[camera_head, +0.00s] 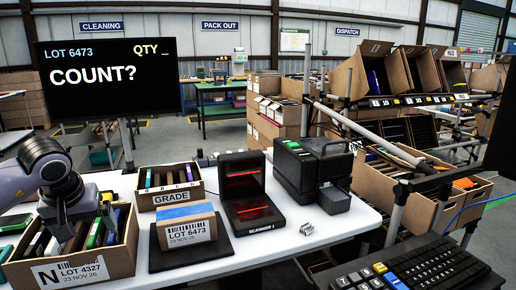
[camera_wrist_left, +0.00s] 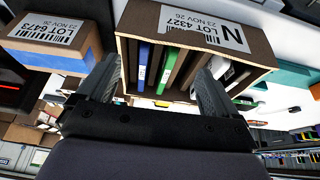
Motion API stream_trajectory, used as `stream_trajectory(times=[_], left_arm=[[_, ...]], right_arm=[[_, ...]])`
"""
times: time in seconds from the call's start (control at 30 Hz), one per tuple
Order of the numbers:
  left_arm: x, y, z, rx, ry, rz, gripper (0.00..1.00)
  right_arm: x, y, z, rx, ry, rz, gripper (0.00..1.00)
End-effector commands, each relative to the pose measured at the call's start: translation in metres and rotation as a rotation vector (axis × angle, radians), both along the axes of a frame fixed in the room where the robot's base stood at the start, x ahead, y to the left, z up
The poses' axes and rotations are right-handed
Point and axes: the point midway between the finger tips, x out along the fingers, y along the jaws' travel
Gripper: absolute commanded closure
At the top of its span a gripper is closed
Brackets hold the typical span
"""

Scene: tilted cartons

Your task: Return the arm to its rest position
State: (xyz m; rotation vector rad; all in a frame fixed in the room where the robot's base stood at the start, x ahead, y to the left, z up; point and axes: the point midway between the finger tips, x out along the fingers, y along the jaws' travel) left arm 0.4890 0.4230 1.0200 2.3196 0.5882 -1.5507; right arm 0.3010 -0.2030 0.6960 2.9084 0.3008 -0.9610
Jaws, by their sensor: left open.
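My left gripper (camera_head: 82,222) is over the brown carton marked N, LOT 4327 (camera_head: 82,268) at the front left of the white table. The carton holds several upright thin cases, among them green and dark ones. In the left wrist view the left gripper (camera_wrist_left: 163,64) is open and empty, its fingers spread in front of the same carton (camera_wrist_left: 135,55), which shows upside down with a blue case (camera_wrist_left: 143,68) and a green case (camera_wrist_left: 238,81). I cannot tell whether the fingers touch the carton. My right gripper is not in view.
A LOT 6473 carton (camera_head: 186,233) stands on a dark pad right of the N carton. Behind are the GRADE box (camera_head: 168,200), a black scanner with red light (camera_head: 248,184) and a black printer (camera_head: 312,168). A screen (camera_head: 108,78) reads COUNT?. Bare tabletop (camera_head: 335,222) lies front right.

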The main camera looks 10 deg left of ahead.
Motion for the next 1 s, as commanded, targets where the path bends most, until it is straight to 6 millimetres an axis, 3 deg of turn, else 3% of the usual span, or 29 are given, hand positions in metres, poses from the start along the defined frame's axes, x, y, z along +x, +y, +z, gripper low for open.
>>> stream_trajectory(times=[0.03,0.1,0.17,0.3,0.4,0.5,0.6,0.7,0.9,0.93,1.0], left_arm=[[0.002,-0.031,-0.021,-0.109,0.013,-0.013,0.07],[0.002,-0.066,-0.04,-0.255,0.026,-0.003,0.07],[-0.001,-0.099,-0.055,-0.394,0.047,0.018,0.07],[-0.018,-0.182,-0.081,-0.778,0.153,0.127,0.07],[-0.035,-0.239,-0.086,-1.081,0.284,0.273,0.07],[-0.05,-0.283,-0.08,-1.373,0.452,0.47,0.07],[-0.059,-0.312,-0.069,-1.64,0.656,0.713,0.07],[-0.06,-0.326,-0.06,-1.872,0.891,0.999,0.07],[-0.051,-0.312,-0.068,-2.204,1.433,1.688,0.07],[-0.049,-0.307,-0.075,2.085,-1.42,-1.684,0.07],[-0.048,-0.292,-0.094,1.76,-1.342,-1.611,0.07]], right_arm=[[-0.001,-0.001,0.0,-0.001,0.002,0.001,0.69],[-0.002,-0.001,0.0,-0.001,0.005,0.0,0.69],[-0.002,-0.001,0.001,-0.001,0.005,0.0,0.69],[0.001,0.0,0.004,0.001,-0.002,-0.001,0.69],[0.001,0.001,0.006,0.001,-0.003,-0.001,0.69],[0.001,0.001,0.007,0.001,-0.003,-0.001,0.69],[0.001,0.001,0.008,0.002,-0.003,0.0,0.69],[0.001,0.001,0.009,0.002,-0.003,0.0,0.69],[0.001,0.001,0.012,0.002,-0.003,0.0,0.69],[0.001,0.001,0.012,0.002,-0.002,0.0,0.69],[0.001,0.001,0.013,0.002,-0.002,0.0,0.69]])
